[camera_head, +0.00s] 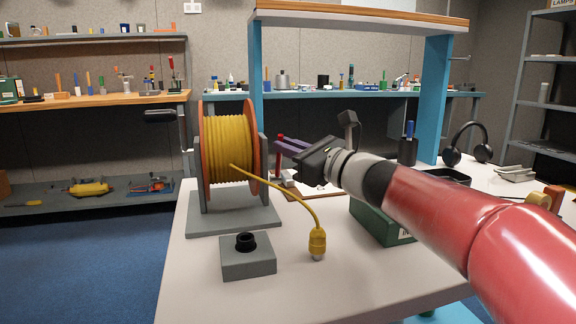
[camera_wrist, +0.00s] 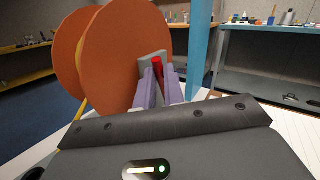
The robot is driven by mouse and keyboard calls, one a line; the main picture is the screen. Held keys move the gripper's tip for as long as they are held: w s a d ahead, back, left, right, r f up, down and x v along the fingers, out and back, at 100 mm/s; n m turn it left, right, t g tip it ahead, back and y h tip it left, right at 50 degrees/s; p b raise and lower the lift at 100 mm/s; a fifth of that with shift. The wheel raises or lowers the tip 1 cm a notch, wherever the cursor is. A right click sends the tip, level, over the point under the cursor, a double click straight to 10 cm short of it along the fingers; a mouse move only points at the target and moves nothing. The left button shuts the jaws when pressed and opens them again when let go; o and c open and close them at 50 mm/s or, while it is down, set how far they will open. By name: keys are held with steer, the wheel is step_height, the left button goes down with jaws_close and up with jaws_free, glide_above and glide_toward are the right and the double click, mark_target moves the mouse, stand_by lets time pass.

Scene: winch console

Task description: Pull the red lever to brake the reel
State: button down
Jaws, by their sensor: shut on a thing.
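The red lever (camera_head: 280,137) stands beside the right flange of the reel, and its red top also shows in the wrist view (camera_wrist: 157,67). The reel (camera_head: 226,150) has orange flanges, is wound with yellow cable and sits in a grey stand (camera_head: 235,217). In the wrist view its orange flange (camera_wrist: 120,60) fills the upper left. My gripper (camera_head: 279,146) has purple fingers and comes in from the right. In the wrist view the fingers (camera_wrist: 158,82) are on both sides of the lever, shut on it.
A yellow cable runs from the reel to a plug (camera_head: 317,243) on the white table (camera_head: 300,290). A grey block with a black socket (camera_head: 248,262) is in front of the stand. A green box (camera_head: 372,222) lies under my arm. A blue post (camera_head: 437,100) rises behind.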

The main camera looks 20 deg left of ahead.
steer(key=y+b, duration=0.1)
steer(key=b, duration=0.2)
steer(key=shift+s+d+f+n, duration=0.25)
steer(key=shift+s+f+n, duration=0.05)
steer(key=shift+s+f, duration=0.05)
steer(key=c, duration=1.8)
jaws_free()
steer(key=shift+o, duration=0.2)
steer(key=v, duration=0.7)
steer(key=shift+s+d+b, duration=0.15)
steer(key=shift+d+b, duration=0.15)
steer(key=shift+f, duration=0.1)
